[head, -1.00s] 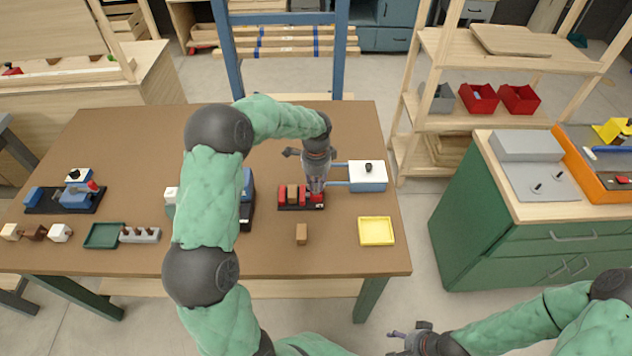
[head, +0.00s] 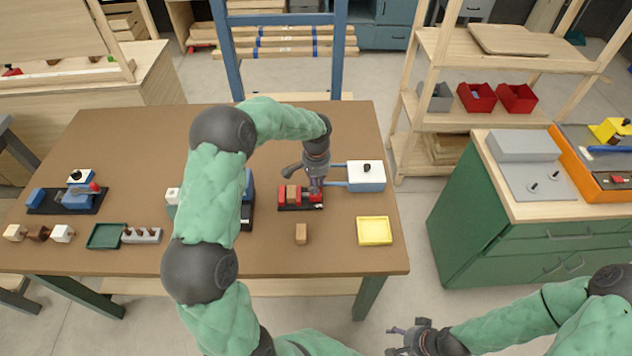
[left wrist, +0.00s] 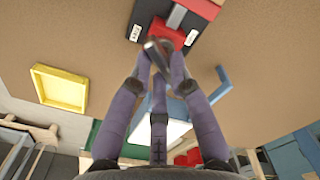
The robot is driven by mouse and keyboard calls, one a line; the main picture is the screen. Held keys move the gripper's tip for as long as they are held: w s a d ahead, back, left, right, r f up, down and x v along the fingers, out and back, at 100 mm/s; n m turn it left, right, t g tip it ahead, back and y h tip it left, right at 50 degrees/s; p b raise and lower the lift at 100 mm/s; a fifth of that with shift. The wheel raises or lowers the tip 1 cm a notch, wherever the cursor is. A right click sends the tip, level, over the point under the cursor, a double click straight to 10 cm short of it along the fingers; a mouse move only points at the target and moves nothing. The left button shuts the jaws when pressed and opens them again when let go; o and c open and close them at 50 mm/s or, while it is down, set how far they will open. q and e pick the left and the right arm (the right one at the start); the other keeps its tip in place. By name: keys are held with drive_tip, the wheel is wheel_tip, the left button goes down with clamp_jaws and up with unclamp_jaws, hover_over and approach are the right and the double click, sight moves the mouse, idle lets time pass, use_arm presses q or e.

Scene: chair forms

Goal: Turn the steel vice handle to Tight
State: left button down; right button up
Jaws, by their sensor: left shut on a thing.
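My left gripper (head: 316,190) points down at the vice's right end. In the left wrist view my left gripper (left wrist: 161,60) is shut on the steel handle (left wrist: 151,46), in front of a red vice part (left wrist: 168,33). White labels (left wrist: 192,37) flank it on the black base; their words are too small to read surely. The fingers hide much of the handle. My right gripper (head: 394,340) looks open and empty, away from the table.
A blue-and-white box with blue bars (head: 366,175) stands close right of the vice. A yellow tray (head: 375,231) and a small wooden block (head: 301,233) lie in front. A blue device (head: 248,188) stands left, partly behind my arm. A green tray (head: 105,236) lies farther left.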

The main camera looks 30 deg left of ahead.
use_arm(q)
drive_tip(key=n, duration=0.3)
drive_tip(key=shift+w+n, duration=0.1)
drive_tip(key=shift+n, duration=1.9)
drive_tip(key=c, duration=1.1)
unclamp_jaws()
drive_tip(key=shift+c, duration=0.2)
drive_tip(key=shift+r, duration=0.1)
wheel_tip(320, 180, up, 12)
